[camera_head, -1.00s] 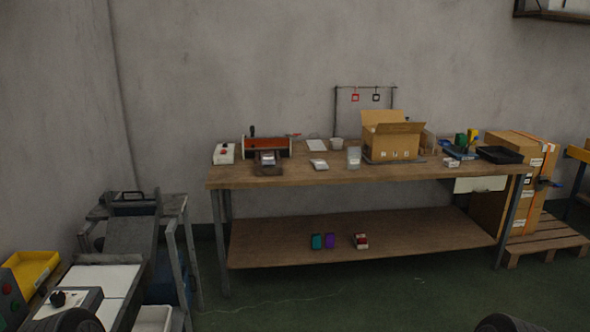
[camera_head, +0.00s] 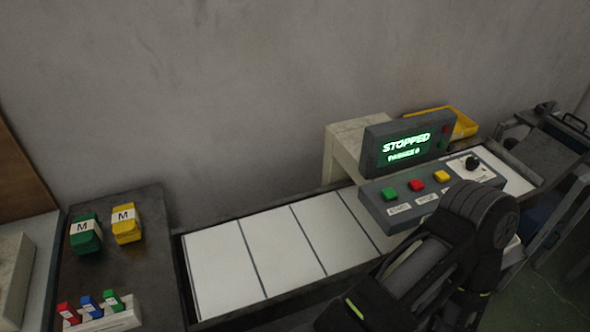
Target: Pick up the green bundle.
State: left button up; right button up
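The green bundle (camera_head: 87,241) lies on the dark tabletop at the left, with a white band marked "M" around it. A yellow bundle (camera_head: 126,230), also with a white "M" band, lies just to its right. Part of one of my arms shows at the lower right, over the belt and the control box, well away from the green bundle. Neither gripper's fingers can be seen.
A rack (camera_head: 108,319) with red, blue and green pieces stands in front of the bundles. To the right run a white-panelled conveyor (camera_head: 268,236), a control box (camera_head: 378,208) with coloured buttons, and a screen (camera_head: 408,146) reading "STOPPED". A yellow bin (camera_head: 464,124) is behind.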

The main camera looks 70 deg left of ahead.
aim_at(86, 234)
jog(key=u, duration=3.95)
